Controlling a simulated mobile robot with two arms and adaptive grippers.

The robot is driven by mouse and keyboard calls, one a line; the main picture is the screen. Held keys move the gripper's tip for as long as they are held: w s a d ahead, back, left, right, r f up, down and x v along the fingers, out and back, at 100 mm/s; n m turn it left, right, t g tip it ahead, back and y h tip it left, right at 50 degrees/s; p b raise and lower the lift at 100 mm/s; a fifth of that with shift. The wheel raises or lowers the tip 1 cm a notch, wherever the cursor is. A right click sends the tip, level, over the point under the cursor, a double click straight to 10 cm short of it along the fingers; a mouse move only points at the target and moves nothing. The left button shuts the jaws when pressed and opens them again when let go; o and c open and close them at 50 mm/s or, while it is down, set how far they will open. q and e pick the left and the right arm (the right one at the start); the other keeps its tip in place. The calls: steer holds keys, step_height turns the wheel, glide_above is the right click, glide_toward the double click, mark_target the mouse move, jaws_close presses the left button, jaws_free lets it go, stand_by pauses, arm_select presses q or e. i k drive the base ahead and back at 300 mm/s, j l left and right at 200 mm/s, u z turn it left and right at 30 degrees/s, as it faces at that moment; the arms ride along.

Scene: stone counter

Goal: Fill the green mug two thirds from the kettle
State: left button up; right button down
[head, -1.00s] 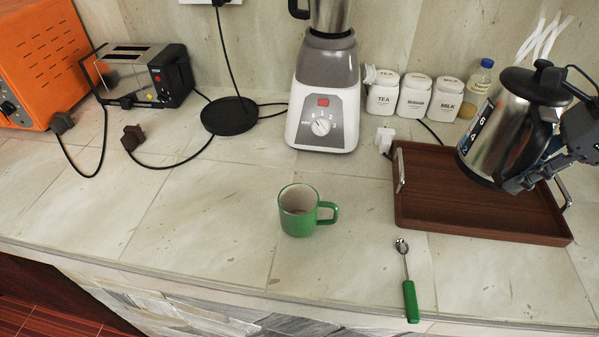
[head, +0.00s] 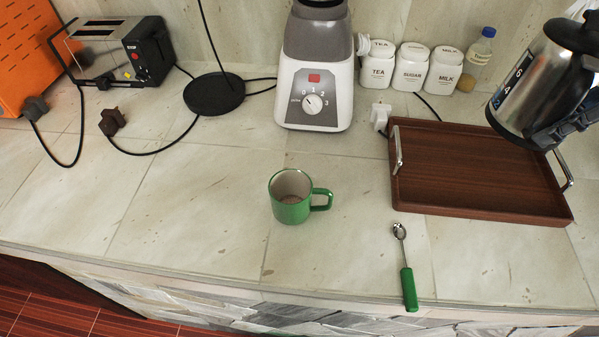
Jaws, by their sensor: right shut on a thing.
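The green mug (head: 290,207) stands upright on the counter left of the tray, its handle pointing right. Its inside is pale, with something brownish low down; I cannot tell how deep it is. The steel kettle (head: 533,88) with a black lid and base is at the upper right, tilted, over the right back part of the tray. My right gripper (head: 562,131) is shut on the kettle, at its handle side; the fingertips are partly hidden and the arm runs off the right edge. My left gripper is not in view.
A brown tray (head: 470,205) with metal handles lies under the kettle. A green-handled spoon (head: 407,275) lies in front of it. Behind stand a blender (head: 315,90), white canisters (head: 412,66) and a bottle (head: 481,50). A toaster (head: 120,50) is at left. Counter around the mug is clear.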

mark_target(291, 191)
steer(key=k, duration=1)
